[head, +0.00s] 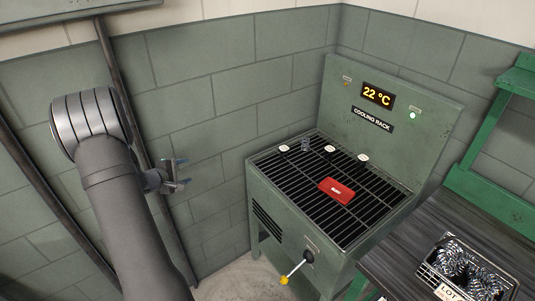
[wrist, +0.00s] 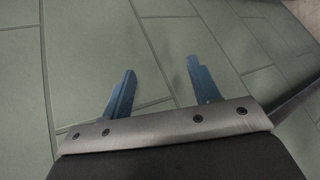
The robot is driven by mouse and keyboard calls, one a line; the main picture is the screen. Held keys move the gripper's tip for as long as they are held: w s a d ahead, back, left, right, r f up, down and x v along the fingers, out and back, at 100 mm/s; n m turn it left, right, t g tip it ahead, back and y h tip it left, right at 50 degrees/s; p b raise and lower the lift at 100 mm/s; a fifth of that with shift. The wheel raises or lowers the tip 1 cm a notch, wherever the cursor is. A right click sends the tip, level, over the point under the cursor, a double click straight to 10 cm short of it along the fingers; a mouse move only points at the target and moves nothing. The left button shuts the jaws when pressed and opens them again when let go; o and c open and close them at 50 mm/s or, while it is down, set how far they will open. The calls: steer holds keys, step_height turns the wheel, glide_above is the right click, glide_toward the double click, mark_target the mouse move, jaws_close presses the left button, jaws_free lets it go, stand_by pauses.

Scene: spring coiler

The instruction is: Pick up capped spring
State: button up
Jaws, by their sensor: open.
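A small grey spring (head: 305,144) stands at the back left of the cooling rack (head: 303,193) in the head view. It is too small to tell whether it has a cap. My gripper (head: 184,172) is open and empty. It is in the air in front of the green wall, left of the rack and well apart from the spring. In the wrist view, its two blue fingers (wrist: 161,78) are spread with only wall tiles between them. The spring is not seen in the wrist view.
Several small white round pieces, one a disc (head: 362,157), sit along the rack's back. A red block (head: 337,191) lies on the bars. A lever with a yellow knob (head: 285,281) sticks out in front. A tray of springs (head: 425,276) stands on the right bench.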

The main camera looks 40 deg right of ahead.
steer(key=s+d+f+n+g+h, duration=0.1)
steer(key=s+d+n+h, duration=0.1)
steer(key=d, duration=0.4)
steer(key=s+d+f+n+g+h, duration=0.1)
steer(key=s+d+n, duration=0.15)
steer(key=d, duration=0.35)
steer(key=n+h, duration=0.3)
steer(key=n, duration=0.4)
glide_toward(281, 152)
steer(key=shift+m, duration=0.25)
steer(key=x, duration=1.1)
steer(key=shift+d+r, duration=0.1)
steer(key=shift+d, duration=0.15)
steer(key=c, duration=1.1)
